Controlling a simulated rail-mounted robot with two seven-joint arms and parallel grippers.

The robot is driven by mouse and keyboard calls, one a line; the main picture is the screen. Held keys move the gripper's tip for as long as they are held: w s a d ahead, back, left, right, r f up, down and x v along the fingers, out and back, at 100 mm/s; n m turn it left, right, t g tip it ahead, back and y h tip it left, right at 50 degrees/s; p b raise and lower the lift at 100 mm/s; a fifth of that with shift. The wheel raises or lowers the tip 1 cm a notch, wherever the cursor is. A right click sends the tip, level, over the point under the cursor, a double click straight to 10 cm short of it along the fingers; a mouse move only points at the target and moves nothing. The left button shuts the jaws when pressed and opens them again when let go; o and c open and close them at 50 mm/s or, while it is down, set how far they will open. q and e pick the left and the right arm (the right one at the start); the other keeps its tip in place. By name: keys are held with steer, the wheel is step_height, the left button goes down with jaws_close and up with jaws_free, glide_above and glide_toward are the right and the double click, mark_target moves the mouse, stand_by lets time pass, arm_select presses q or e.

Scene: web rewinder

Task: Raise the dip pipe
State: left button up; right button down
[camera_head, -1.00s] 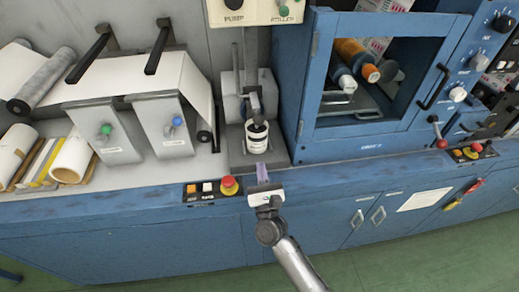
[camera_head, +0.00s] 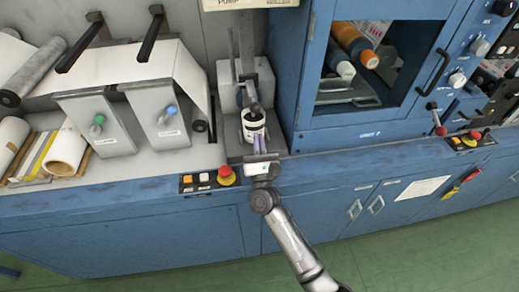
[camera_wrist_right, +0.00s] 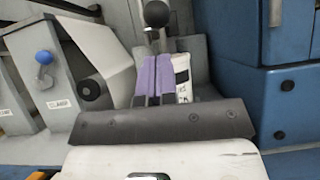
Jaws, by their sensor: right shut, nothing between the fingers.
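A white container (camera_head: 253,133) with a dark top and a printed label stands in the grey pump bay, below a vertical grey post (camera_head: 236,65). A dark knob on a lever sits above the container; in the right wrist view this black ball knob (camera_wrist_right: 156,13) shows at the top. I cannot tell the dip pipe apart from these fittings. My right gripper (camera_head: 259,142), with purple fingers, is shut and empty at the front of the container. In the right wrist view the container (camera_wrist_right: 183,78) stands just right of the fingers. My left gripper is out of view.
Left of the bay are two grey panels with a green knob (camera_head: 97,120) and a blue knob (camera_head: 171,111). A red stop button (camera_head: 226,174) sits on the front ledge. A blue cabinet (camera_head: 350,135) rises close on the right.

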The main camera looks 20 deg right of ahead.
mark_target(253, 111)
steer(key=shift+x, duration=2.55)
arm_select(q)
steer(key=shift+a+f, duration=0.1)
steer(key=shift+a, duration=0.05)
